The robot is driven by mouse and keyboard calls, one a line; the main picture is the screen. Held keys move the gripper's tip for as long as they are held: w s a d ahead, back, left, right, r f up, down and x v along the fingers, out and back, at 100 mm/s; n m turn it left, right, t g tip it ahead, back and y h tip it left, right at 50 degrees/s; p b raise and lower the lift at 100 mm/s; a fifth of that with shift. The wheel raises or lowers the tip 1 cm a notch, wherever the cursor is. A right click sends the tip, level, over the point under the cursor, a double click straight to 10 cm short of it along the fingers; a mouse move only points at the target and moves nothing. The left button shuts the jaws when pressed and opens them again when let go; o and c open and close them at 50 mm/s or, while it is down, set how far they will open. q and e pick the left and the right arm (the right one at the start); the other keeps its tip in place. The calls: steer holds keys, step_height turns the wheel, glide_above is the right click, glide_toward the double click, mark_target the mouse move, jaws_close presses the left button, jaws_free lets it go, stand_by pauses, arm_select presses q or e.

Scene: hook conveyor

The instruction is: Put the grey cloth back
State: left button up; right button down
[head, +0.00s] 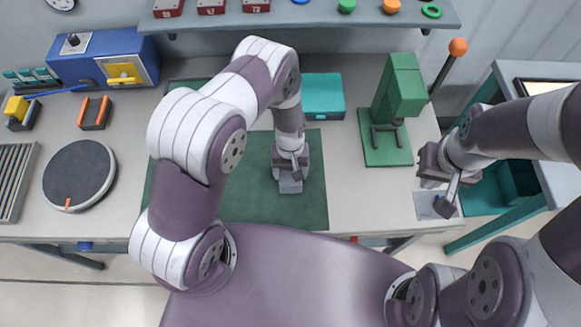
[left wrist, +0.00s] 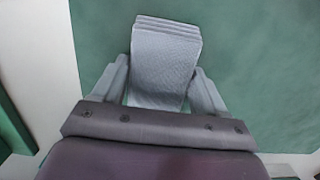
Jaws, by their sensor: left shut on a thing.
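The grey cloth (left wrist: 163,65) is a folded, layered pad between the two fingers of my left gripper (left wrist: 163,88) in the left wrist view. In the head view the cloth (head: 290,186) shows just below my left gripper (head: 289,172), over the green mat (head: 240,205). I cannot tell whether the cloth touches the mat. My right gripper (head: 445,205) hangs at the right, near the table's right front corner, above a small pale tray (head: 425,208). Its fingers are too small and dark to judge.
A teal box (head: 323,95) stands behind the mat. A green press (head: 392,110) stands to its right. A round dark turntable (head: 79,174) and a blue machine (head: 105,62) are at the left. A shelf (head: 300,14) runs along the back. The mat around the cloth is clear.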

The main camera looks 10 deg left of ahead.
arm_select(q)
steer(key=shift+w, duration=0.15)
steer(key=shift+d+f, duration=0.1)
steer(key=shift+f, duration=0.1)
steer(key=o, duration=1.1)
steer(key=shift+r, duration=0.15)
